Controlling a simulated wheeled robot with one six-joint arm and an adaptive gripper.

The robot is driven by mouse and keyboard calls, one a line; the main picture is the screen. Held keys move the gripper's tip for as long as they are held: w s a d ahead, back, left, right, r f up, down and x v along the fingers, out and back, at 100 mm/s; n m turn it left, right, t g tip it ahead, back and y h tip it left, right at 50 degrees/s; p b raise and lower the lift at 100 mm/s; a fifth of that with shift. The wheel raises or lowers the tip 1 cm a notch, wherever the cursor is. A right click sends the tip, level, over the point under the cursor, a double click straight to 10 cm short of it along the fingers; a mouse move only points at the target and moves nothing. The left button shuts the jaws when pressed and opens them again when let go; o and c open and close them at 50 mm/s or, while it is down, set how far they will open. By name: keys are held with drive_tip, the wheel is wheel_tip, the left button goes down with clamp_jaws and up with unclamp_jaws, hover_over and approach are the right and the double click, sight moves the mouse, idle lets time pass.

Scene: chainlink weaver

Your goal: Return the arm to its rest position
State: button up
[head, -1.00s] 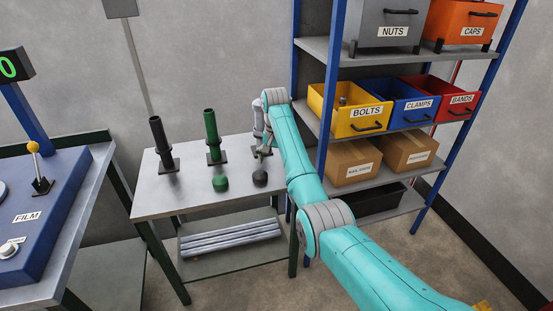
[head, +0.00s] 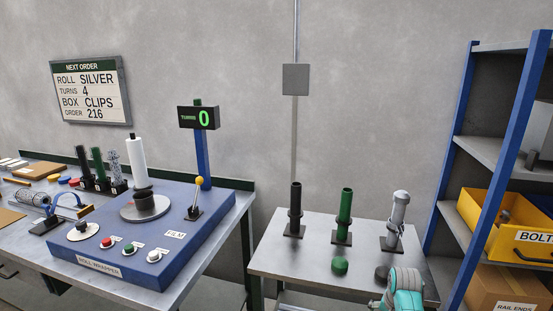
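My arm (head: 404,291) shows only as a short teal and grey stretch at the bottom edge of the head view, in front of the small grey table (head: 275,262). The fingers of my gripper are not visible, so what it holds, if anything, cannot be seen. On the small table stand a black tube (head: 295,208), a green tube (head: 345,215) and a grey tube (head: 398,214), each upright on a dark base. A green cap (head: 340,265) and a dark cap (head: 382,272) lie in front of them.
A blue roll wrapper (head: 130,256) with a white roll, lever and buttons stands on the left bench. Its counter (head: 199,118) reads 0. An order board (head: 91,90) hangs on the wall. A blue-posted shelf (head: 488,180) with a yellow bolts bin (head: 530,239) is at right.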

drive_tip(key=s+a+f+n+t, duration=0.1)
drive_tip(key=s+a+f+t, duration=0.1)
drive_tip(key=s+a+f, duration=0.5)
drive_tip(key=s+a+f+n+t, duration=0.2)
drive_tip(key=s+f, duration=0.7)
drive_tip(key=s, duration=0.4)
drive_tip(key=s+a+t, duration=0.2)
drive_tip(key=s+a, duration=0.1)
drive_tip(key=s, duration=0.8)
drive_tip(key=s+a+r+n+t, duration=0.2)
drive_tip(key=s+r+t, duration=0.1)
drive_tip(key=s+r, duration=1)
drive_tip(key=s+a+r+n+t, duration=0.2)
drive_tip(key=s+r+t, duration=0.1)
drive_tip(key=s+r, duration=1.1)
wheel_tip(320, 180, up, 2)
drive_tip(key=shift+a+r+y, duration=0.25)
drive_tip(key=shift+a+y, duration=0.05)
drive_tip(key=shift+a, duration=0.05)
